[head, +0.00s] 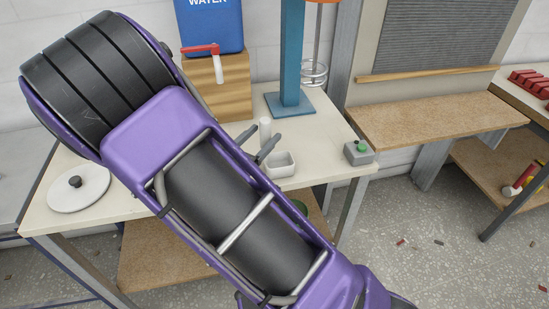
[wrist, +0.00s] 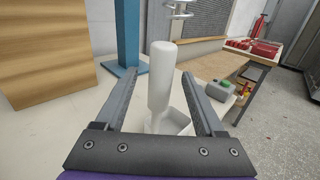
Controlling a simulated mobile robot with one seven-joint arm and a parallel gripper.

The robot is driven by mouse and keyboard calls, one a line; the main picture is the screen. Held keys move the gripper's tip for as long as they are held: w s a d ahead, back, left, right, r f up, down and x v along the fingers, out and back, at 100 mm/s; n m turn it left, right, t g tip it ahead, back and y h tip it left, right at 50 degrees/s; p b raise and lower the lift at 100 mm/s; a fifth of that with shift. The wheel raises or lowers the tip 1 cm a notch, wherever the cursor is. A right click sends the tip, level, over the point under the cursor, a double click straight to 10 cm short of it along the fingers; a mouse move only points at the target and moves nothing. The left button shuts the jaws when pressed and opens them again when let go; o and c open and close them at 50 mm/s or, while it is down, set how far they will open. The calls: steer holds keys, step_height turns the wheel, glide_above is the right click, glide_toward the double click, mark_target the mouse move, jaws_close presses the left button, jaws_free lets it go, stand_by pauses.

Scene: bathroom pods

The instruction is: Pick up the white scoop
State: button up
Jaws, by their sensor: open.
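The white scoop (wrist: 161,78) shows in the wrist view as a thick upright handle that narrows toward its base. A white open-topped tray part (wrist: 182,122) sits low beside it; I cannot tell whether the two are joined. In the head view the handle (head: 265,128) stands on the pale worktop, with the white tray (head: 281,164) just right of it. My gripper (wrist: 162,77) is open, with one finger on each side of the handle and gaps visible. In the head view my gripper (head: 258,141) is partly hidden by my arm.
A blue post (head: 291,60) stands behind the scoop. A wooden block (head: 225,85) carries a blue water container (head: 211,30) with a red-handled tap. A grey box with a green button (head: 359,152) sits at the right table edge. A round white lid (head: 79,188) lies left.

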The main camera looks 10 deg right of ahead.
steer(key=x, duration=0.4)
steer(key=shift+w+d+f, duration=0.2)
steer(key=shift+d, duration=0.05)
steer(key=shift+c, duration=0.2)
jaws_close()
stand_by(1.0)
